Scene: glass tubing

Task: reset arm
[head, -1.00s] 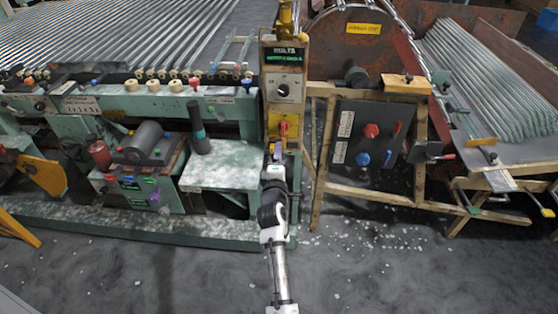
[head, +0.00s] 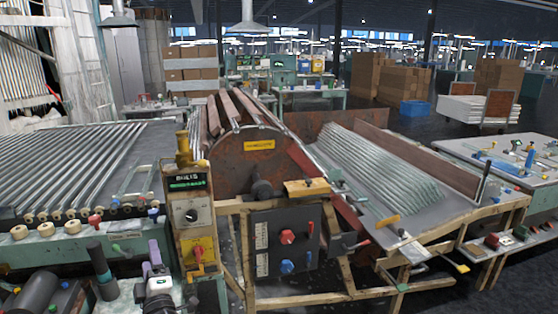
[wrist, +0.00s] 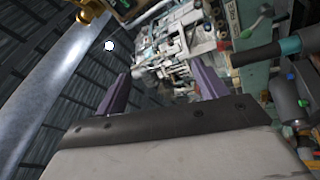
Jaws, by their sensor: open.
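My gripper (head: 152,270) shows at the lower left of the head view, with its purple fingers pointing up and my white wrist below them. In the wrist view my gripper (wrist: 160,95) has its two purple fingers wide apart, with nothing between them. It is open and empty. In the head view it is in front of the green machine (head: 120,243), left of the control post (head: 190,215) with the yellow switch panel. Most of my arm is out of the picture.
A black control panel (head: 284,241) with red and blue knobs stands right of the post. Behind it is a rusty drum (head: 232,160). Glass tubes (head: 385,170) lie on a sloping rack at right. A dark handle (head: 97,258) stands close left of my gripper.

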